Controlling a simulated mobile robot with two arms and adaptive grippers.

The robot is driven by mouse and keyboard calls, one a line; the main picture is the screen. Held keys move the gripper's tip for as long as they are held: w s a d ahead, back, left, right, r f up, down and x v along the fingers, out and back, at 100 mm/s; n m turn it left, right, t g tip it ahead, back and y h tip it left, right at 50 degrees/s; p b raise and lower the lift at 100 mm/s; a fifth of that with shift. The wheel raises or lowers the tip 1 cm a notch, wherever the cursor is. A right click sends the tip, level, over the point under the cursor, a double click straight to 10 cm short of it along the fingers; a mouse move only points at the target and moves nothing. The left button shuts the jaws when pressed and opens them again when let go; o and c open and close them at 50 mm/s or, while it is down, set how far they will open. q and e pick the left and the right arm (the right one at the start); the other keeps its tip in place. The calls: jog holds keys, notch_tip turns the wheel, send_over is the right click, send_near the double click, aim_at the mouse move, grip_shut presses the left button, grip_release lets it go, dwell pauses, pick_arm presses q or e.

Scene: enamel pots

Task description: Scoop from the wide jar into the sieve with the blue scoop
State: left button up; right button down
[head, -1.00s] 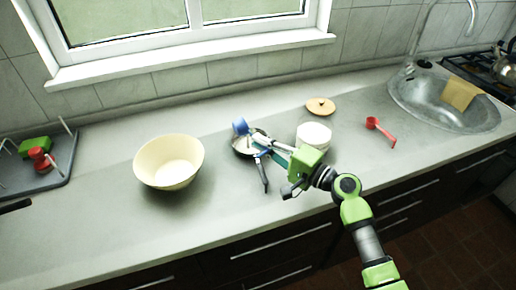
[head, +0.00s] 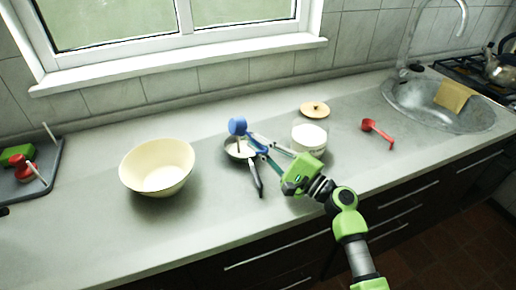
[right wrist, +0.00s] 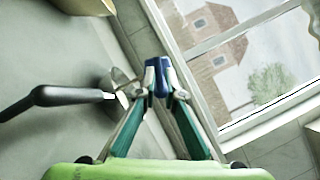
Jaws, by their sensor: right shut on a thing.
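My right gripper (head: 268,148) is shut on the handle of the blue scoop (head: 238,125). The scoop's cup is over the far edge of the sieve (head: 233,152), seemingly above it; its contents cannot be seen. In the right wrist view the fingertips (right wrist: 160,80) pinch the blue handle (right wrist: 158,64), hiding the cup. The sieve has a black handle (head: 257,178) pointing to the counter's front; the handle also shows in the wrist view (right wrist: 65,95). The wide jar (head: 309,137), open with white contents, stands right of the sieve, behind the gripper. My left gripper is not in view.
A cream bowl (head: 157,168) stands left of the sieve. A round wooden lid (head: 314,109) lies behind the jar. A red scoop (head: 378,132) lies to the right, before the sink (head: 440,117). A grey tray (head: 30,190) is far left. The front counter is clear.

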jog(key=n, duration=0.1)
jog(key=r+n+g+p, duration=0.1)
jog(key=shift+n, duration=0.4)
jog(key=shift+r+n+h+p, duration=0.25)
jog(key=shift+n+p, duration=0.2)
jog(key=shift+n, duration=0.35)
jog(key=shift+n+g, duration=0.3)
jog(key=shift+n, duration=0.1)
jog(key=shift+f, duration=0.15)
